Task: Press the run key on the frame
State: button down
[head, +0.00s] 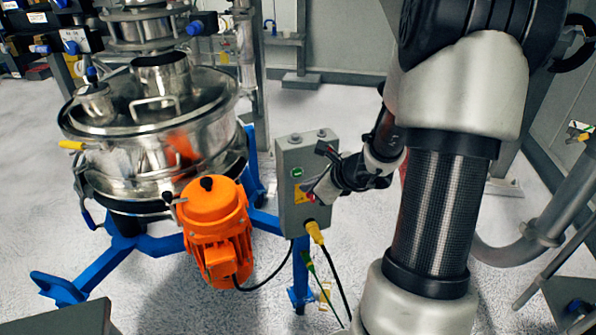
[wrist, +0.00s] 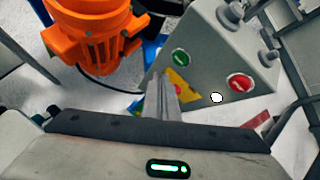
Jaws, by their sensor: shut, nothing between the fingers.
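The grey control box (head: 292,215) stands on the blue frame (head: 262,222), right of the orange motor. It also shows in the wrist view (wrist: 222,60). A green round key (wrist: 180,57) and a red round key (wrist: 240,82) are on its face. The green key also shows in the head view (head: 297,173). A yellow warning label (wrist: 181,85) sits below the green key, partly hidden by my fingers. My gripper (wrist: 163,82) is shut and empty, its tips close to the label, below and left of the green key. I cannot tell whether they touch the box.
The orange motor (head: 214,207) and steel sifter vessel (head: 150,150) stand left of the box. A yellow plug (head: 315,232) and cables hang below it. Knobs (wrist: 230,14) stick up from its top.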

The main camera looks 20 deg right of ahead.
aim_at(297, 173)
jog(key=shift+w, duration=1.15)
jog(key=shift+w, duration=0.15)
dwell(1.1)
jog(key=shift+w, duration=0.3)
jog(key=shift+w, duration=0.4)
dwell(0.8)
jog(key=shift+s+b, duration=0.45)
jog(key=shift+s, duration=0.4)
jog(key=shift+s, duration=0.1)
